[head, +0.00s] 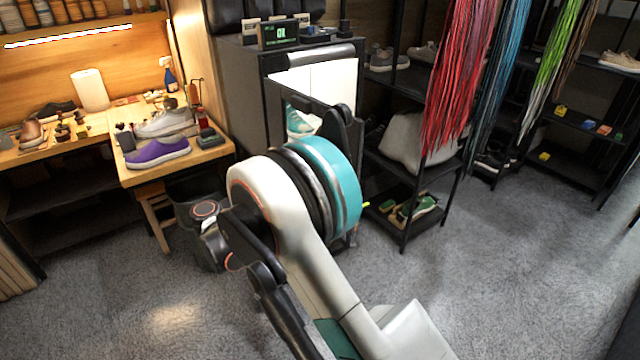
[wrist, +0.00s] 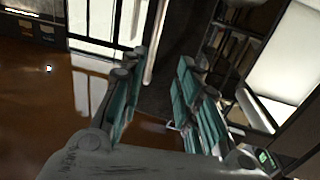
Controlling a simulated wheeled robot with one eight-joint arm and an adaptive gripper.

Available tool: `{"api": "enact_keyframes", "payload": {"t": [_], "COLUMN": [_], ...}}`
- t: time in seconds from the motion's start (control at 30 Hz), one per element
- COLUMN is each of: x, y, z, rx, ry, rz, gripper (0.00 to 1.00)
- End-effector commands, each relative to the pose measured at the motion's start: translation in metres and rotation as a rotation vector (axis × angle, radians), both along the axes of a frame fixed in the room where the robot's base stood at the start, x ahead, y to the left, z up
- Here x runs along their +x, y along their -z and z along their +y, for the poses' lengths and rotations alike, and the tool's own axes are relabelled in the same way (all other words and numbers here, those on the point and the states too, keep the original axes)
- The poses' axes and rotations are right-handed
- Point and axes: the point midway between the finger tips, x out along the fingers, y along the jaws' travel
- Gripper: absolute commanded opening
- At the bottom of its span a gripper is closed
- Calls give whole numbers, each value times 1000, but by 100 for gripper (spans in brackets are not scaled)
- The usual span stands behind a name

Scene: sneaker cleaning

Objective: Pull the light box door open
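The light box (head: 252,85) is a dark cabinet with a bright white front area, and a pale horizontal bar (head: 320,54) runs along its top front edge. A teal-and-white shoe (head: 299,122) shows in the bright area. My arm and black gripper parts cover the lower front, so the door's exact state is hard to tell. In the wrist view, my gripper (wrist: 162,60) is open, its teal-padded fingers apart. A pale bar (wrist: 157,40) shows beyond the fingers; I cannot tell whether it lies between them. Nothing is visibly held.
A display (head: 279,33) reading "OK" stands on the box. A wooden bench (head: 215,150) at left holds a purple shoe (head: 158,152) and a grey shoe (head: 166,122). A dark shoe rack (head: 400,165) and hanging laces (head: 462,80) stand at right. Grey floor (head: 520,270) is clear at right.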

Motion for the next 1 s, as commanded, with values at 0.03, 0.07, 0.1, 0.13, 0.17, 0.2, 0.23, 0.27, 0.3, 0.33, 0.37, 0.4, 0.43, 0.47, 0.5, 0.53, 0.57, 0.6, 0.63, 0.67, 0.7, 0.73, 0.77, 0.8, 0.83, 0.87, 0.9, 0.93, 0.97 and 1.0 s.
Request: {"api": "enact_keyframes", "payload": {"t": [0.03,0.07,0.1,0.13,0.17,0.2,0.23,0.27,0.3,0.33,0.37,0.4,0.43,0.47,0.5,0.53,0.57,0.6,0.63,0.67,0.7,0.73,0.77,0.8,0.83,0.87,0.9,0.93,0.97,1.0], "x": [-5,-7,-11,-13,-14,-17,-18,-20,-21,-22,-22,-23,-23,-23,-23,-23,-23,-23,-23,-23,-23,-23,-23,-23,-23,-22,-21,-19,-16,-12], "y": [0,0,0,0,0,0,0,0,0,0,0,0,0,0,0,0,0,0,0,0,0,0,0,0,0,-2,-4,-8,-12,-20], "z": [10,15,20,24,27,32,34,36,39,40,41,42,42,42,42,42,42,42,42,42,42,42,42,42,42,41,40,38,36,31], "rx": [0,0,0,0,0,0,0,0,0,0,0,0,0,0,0,0,0,0,0,0,0,0,0,0,0,2,7,14,23,39], "ry": [-3,-3,-2,-2,-2,-3,-2,-2,-1,-1,-1,0,0,0,0,0,0,0,0,0,0,0,0,0,-1,-2,-6,-13,-22,-38], "rz": [0,0,0,0,0,0,0,0,0,0,0,0,0,0,0,0,0,0,0,0,0,0,0,0,1,6,20,37,58,99], "gripper": [30,30,30,30,30,30,30,30,30,30,30,30,30,30,30,30,30,30,30,30,30,30,30,30,30,30,30,30,30,30]}}
